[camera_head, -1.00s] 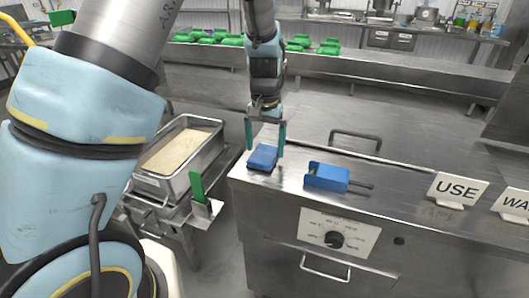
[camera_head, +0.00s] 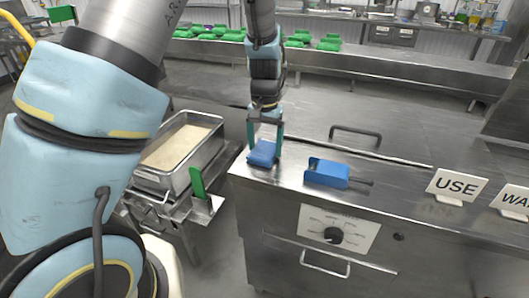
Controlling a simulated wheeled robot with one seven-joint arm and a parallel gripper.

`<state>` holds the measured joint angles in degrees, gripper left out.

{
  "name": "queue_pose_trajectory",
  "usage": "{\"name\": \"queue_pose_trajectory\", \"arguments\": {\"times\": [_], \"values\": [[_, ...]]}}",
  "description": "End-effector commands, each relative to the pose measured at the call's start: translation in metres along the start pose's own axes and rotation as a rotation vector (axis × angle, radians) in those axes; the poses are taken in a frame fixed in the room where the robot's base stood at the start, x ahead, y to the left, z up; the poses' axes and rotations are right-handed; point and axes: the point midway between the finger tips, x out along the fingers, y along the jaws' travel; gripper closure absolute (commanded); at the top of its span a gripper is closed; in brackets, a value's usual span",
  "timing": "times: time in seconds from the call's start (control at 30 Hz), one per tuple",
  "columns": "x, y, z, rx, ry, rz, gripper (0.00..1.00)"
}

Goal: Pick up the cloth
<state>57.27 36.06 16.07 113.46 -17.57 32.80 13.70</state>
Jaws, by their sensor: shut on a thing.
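The cloth (camera_head: 262,157) is a folded blue pad at the left end of the steel counter top (camera_head: 300,150). My gripper (camera_head: 265,147) points straight down over it, with its teal fingers at the cloth's two sides. The fingers are shut on the cloth. The cloth appears to be at the level of the counter; whether it is clear of the surface I cannot tell.
A blue scoop (camera_head: 328,172) with a dark handle lies just right of the cloth. A USE sign (camera_head: 455,187) stands further right. A steel pan of rice (camera_head: 205,158) and a green-handled tool (camera_head: 197,183) are at the left. A bar handle (camera_head: 355,131) rises behind.

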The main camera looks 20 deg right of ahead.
Motion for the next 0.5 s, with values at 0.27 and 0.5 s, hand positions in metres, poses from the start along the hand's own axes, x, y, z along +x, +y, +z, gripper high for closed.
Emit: {"name": "queue_pose_trajectory", "arguments": {"times": [0.27,0.5], "values": [[-0.006,0.0,-0.001,0.001,0.003,0.0,0.67],[-0.046,0.0,-0.002,0.001,0.007,0.001,0.67]]}}
